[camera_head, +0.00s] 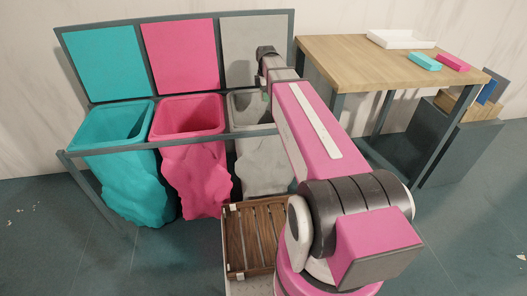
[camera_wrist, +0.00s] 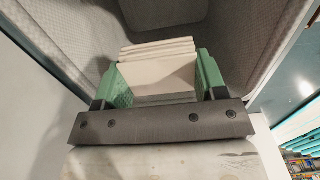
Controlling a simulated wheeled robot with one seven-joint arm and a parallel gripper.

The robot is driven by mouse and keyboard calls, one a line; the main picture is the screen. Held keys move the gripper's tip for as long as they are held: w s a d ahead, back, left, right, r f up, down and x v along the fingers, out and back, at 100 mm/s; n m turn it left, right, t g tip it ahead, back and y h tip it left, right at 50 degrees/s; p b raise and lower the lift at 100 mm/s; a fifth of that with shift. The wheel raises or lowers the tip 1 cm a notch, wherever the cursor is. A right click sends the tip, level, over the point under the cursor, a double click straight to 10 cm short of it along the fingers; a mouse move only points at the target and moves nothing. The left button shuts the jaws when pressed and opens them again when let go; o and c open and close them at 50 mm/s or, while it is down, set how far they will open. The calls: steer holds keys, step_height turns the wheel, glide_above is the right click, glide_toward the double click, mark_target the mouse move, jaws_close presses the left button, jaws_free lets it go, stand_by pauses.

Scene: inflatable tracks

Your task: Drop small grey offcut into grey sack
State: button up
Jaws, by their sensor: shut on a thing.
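The grey sack (camera_head: 245,112) hangs open at the right end of the sack frame, partly hidden by my arm. My gripper hangs over its mouth; in the wrist view my gripper (camera_wrist: 161,78) has green fingers shut on a pale grey, layered block, the small grey offcut (camera_wrist: 158,55). The sack's grey inner walls (camera_wrist: 245,40) surround the fingers in that view. The offcut cannot be made out clearly in the head view.
A pink sack (camera_head: 190,122) and a turquoise sack (camera_head: 115,125) hang to the left in the dark frame (camera_head: 110,149). A wooden table (camera_head: 350,58) at right carries a white tray (camera_head: 400,38), a turquoise block (camera_head: 424,61) and a pink block (camera_head: 453,62).

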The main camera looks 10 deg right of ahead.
steer(key=shift+f, duration=1.7)
steer(key=o, duration=1)
step_height(320, 180, up, 11)
steer(key=shift+f, duration=0.1)
